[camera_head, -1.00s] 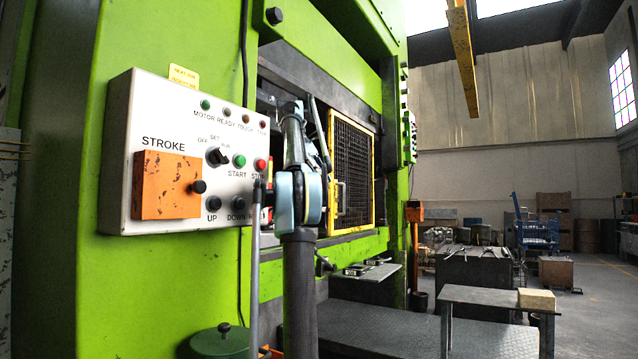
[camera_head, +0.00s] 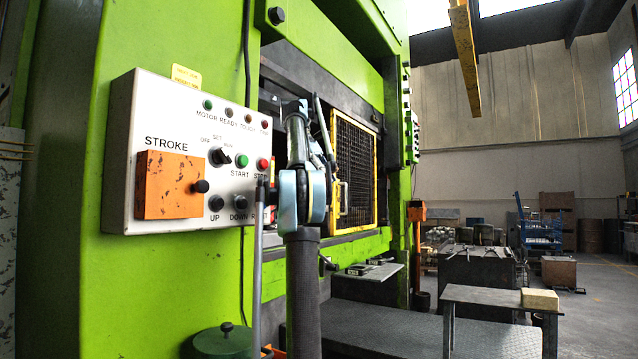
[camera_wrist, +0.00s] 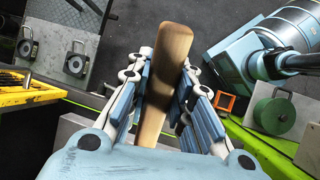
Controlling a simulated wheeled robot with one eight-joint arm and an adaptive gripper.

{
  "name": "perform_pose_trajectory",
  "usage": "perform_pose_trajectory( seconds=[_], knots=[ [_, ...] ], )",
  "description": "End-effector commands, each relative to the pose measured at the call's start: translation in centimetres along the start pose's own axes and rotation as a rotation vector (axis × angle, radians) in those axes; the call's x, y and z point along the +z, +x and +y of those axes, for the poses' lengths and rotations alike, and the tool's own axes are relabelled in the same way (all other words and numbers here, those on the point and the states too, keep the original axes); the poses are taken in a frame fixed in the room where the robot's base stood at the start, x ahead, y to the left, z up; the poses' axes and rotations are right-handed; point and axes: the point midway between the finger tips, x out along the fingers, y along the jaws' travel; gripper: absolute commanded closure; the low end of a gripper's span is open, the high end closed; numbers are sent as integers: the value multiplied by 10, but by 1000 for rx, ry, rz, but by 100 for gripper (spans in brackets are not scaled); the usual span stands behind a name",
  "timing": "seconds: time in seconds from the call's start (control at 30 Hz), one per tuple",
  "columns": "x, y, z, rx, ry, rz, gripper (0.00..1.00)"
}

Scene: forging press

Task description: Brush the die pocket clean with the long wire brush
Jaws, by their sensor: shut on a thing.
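In the wrist view my gripper (camera_wrist: 165,62) is shut on a long brown wooden handle (camera_wrist: 170,45), which lies between its two blue-padded fingers. I take this to be the handle of the long wire brush; its bristles are not visible. In the head view my arm stands in front of the green press (camera_head: 130,60), and I cannot make out the gripper or brush clearly behind it. The die pocket is not visible in either view. The press opening is largely hidden by my arm and the yellow-framed mesh guard (camera_head: 355,170).
The white control panel (camera_head: 125,190) is close to the left of my arm. A shelf (camera_head: 365,278) with small metal items juts below the guard. A green lidded pot (camera_head: 222,343) sits low left; it also shows in the wrist view (camera_wrist: 273,113). A grey table (camera_head: 490,297) bears a tan block (camera_head: 539,299).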

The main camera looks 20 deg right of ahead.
Motion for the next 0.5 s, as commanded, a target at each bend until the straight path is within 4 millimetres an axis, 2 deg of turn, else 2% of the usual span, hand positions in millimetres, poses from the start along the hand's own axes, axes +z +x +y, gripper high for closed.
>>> perform_pose_trajectory(
  seconds=[0.5],
  knots=[
    [48, 19, -4, -1, 1, -1, 100]
  ],
)
